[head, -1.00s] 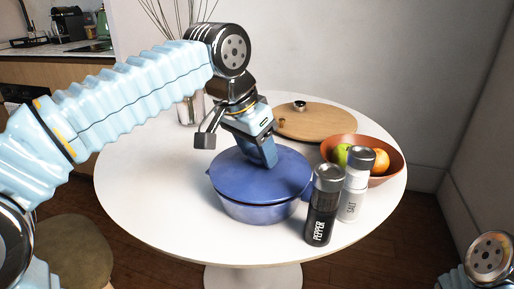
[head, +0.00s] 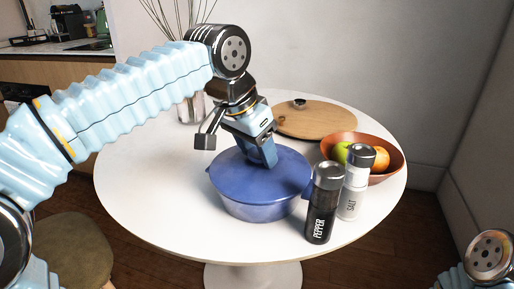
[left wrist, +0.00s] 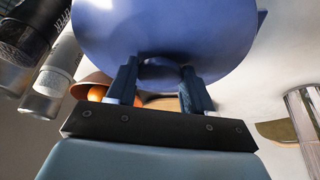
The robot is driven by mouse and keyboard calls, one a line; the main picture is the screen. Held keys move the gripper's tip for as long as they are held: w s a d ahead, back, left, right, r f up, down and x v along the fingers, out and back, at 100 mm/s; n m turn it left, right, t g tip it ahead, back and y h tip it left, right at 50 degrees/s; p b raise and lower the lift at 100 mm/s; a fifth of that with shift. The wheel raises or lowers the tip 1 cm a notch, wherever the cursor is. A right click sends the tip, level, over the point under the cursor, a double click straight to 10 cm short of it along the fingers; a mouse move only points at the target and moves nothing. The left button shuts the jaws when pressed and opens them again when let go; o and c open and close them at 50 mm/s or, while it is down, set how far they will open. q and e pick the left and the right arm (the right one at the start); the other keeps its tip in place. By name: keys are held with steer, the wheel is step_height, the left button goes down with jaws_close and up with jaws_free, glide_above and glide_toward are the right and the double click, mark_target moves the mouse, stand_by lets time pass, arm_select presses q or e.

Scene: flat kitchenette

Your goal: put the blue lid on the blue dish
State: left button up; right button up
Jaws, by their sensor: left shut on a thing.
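The blue lid (head: 245,172) lies over the top of the blue dish (head: 258,208) on the round white table, roughly level and close to its rim. From these views I cannot tell whether it is fully seated all round. My left gripper (head: 268,160) points down from above and is shut on the lid's handle at the middle. In the left wrist view the lid (left wrist: 165,30) fills the top, with the two fingers (left wrist: 160,85) on either side of the dark handle. The fingers partly hide the handle. My right gripper is out of view.
A pepper mill (head: 322,205) and a salt mill (head: 354,183) stand close to the dish's right. Behind them is an orange-brown bowl (head: 393,168) with fruit. A round wooden board (head: 318,122) lies at the back. The table's left and front are clear.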

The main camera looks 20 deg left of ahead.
arm_select(q)
steer(key=shift+f, duration=0.1)
steer(key=o, duration=1.5)
steer(key=shift+c, duration=0.2)
steer(key=p+v, duration=0.3)
steer(key=v, duration=1)
steer(key=shift+s+r, duration=0.2)
steer(key=shift+r, duration=0.15)
